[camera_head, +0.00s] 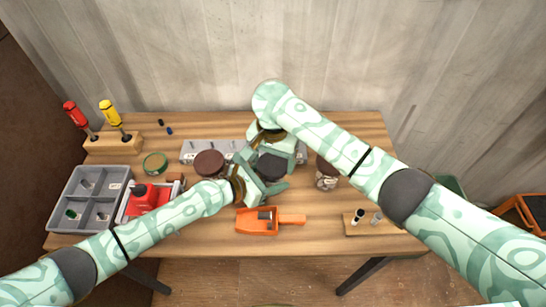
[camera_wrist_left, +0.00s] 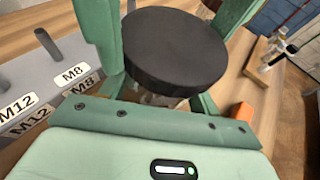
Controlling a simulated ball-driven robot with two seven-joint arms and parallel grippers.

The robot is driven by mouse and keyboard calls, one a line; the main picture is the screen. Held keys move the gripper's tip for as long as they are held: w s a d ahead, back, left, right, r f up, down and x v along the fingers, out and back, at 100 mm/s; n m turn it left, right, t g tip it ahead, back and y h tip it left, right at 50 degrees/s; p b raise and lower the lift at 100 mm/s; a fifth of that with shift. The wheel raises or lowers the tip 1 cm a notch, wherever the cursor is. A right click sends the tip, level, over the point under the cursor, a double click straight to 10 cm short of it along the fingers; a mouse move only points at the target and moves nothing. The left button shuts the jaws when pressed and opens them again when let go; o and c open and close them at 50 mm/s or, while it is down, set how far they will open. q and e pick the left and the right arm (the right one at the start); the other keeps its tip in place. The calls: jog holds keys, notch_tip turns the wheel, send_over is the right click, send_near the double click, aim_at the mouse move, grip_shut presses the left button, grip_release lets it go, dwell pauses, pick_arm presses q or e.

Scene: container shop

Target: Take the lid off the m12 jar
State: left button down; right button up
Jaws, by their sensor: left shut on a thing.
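A jar with a black lid (camera_head: 271,167) stands near the middle of the table. In the left wrist view the black lid (camera_wrist_left: 174,48) fills the space between my left fingers, with the jar body mostly hidden below it. My left gripper (camera_head: 266,176) is shut on this jar, its fingers on either side below the lid. My right gripper (camera_head: 268,151) is just behind and above the lid; its fingertips are partly hidden and its opening is unclear. No label on this jar can be read. Two brown-lidded jars stand left (camera_head: 209,163) and right (camera_head: 327,172) of it.
A grey block with M8 and M12 labels (camera_wrist_left: 40,85) lies behind the jar. An orange scoop (camera_head: 257,222) lies in front. At the left are a grey divided bin (camera_head: 78,197), a red item (camera_head: 148,197) and a screwdriver stand (camera_head: 113,144). A small wooden stand (camera_head: 385,226) is front right.

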jog(key=c, duration=0.5)
jog(key=shift+o, duration=0.2)
jog(key=n, duration=0.3)
jog(key=shift+n, duration=0.3)
jog(key=o, duration=1.1)
jog(key=shift+c, duration=0.2)
jog(key=shift+a, duration=0.1)
pick_arm(q)
jog(key=shift+s, duration=0.1)
pick_arm(e)
jog(key=shift+r, duration=0.1)
